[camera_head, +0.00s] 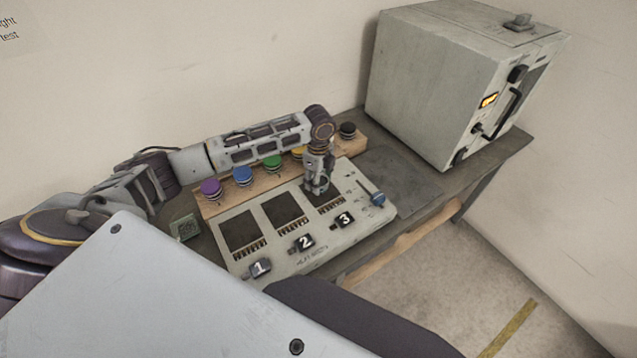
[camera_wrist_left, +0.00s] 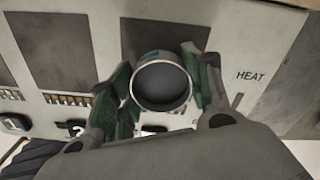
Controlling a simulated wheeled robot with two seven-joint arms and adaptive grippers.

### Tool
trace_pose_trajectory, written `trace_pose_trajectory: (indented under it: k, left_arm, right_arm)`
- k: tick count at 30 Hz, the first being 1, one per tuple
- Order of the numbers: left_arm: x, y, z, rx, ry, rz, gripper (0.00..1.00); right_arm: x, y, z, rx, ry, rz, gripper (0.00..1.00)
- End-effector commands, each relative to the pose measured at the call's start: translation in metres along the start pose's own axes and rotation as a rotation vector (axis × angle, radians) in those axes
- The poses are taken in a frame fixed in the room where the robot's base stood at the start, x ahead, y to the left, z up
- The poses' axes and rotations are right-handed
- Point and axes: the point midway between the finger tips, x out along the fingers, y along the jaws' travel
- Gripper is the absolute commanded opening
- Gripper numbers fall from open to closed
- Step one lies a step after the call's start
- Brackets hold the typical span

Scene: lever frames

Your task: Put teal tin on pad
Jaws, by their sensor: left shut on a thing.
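The teal tin (camera_wrist_left: 161,84) is round, seen from above with a pale rim and dark grey top in the left wrist view. My left gripper (camera_wrist_left: 160,90) is shut on it, with one finger on each side. In the head view my left gripper (camera_head: 317,187) is low over the dark pad (camera_head: 330,203) above number 3, and the tin is largely hidden there. The pad also shows behind the tin in the wrist view (camera_wrist_left: 193,34). I cannot tell whether the tin touches the pad. My right gripper is not in view.
The panel (camera_head: 280,262) has two other dark pads (camera_head: 239,231) (camera_head: 283,211), numbered switches and a blue-knobbed slider (camera_head: 378,199). Behind it, a wooden rack (camera_head: 230,203) holds several coloured knobs. A large grey oven-like box (camera_head: 430,80) stands at the right rear. A dark mat (camera_head: 400,178) lies clear.

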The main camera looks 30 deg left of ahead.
Motion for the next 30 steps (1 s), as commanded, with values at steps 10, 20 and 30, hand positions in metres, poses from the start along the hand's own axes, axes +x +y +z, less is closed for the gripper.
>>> trace_pose_trajectory:
  k: [10, 20, 30]
  left_arm:
    - [0.018, 0.000, 0.000, 0.000, 0.000, -0.002, 0.20]
    - [0.021, 0.000, 0.000, 0.000, 0.000, -0.001, 0.20]
    - [0.021, 0.000, 0.000, 0.000, 0.000, -0.001, 0.71]
  right_arm:
    - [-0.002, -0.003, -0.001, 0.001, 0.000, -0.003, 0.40]
    - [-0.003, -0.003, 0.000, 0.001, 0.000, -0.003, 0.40]
    - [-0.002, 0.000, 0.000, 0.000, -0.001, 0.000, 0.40]
